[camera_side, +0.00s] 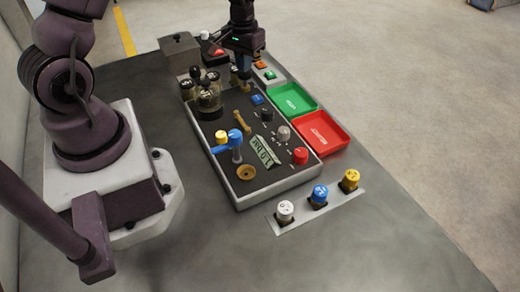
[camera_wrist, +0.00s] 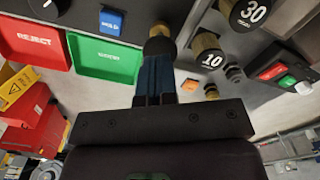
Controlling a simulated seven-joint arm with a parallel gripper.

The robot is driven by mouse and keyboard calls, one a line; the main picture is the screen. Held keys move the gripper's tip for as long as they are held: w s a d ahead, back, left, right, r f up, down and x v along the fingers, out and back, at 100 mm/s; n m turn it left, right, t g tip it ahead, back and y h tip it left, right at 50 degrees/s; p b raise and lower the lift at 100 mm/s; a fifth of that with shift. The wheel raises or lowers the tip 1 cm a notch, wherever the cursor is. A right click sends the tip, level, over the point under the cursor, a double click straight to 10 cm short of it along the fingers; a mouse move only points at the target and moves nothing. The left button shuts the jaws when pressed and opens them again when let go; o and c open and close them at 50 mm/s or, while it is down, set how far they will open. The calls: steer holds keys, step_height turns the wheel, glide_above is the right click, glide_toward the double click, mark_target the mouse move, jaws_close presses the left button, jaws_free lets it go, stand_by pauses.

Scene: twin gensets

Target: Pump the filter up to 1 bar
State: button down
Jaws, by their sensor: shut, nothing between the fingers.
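In the side view, my gripper (camera_side: 243,76) points down over the far end of the grey control panel (camera_side: 250,189). In the wrist view, its fingers (camera_wrist: 157,62) are together, with nothing held between them. No pressure reading is legible.
A blue HOLD button (camera_wrist: 111,22) sits close to the fingers. Green (camera_side: 292,99) and red (camera_side: 320,133) trays lie along the panel's right side. A blue lever (camera_side: 235,140), red knob (camera_side: 300,156) and green tag (camera_side: 264,152) are on the near panel. Black "10" (camera_wrist: 211,60) and "30" (camera_wrist: 250,12) caps stand nearby.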

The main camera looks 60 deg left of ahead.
steer(key=shift+f, duration=0.9)
steer(key=shift+r, duration=3)
steer(key=s+d+r+m+t, duration=0.5)
steer(key=s+d+r, duration=1.1)
steer(key=r, duration=0.4)
steer(key=shift+s+d+m+t, duration=0.2)
steer(key=shift+d+m+t, duration=0.15)
steer(key=shift+m, duration=0.15)
steer(key=shift+r, duration=0.1)
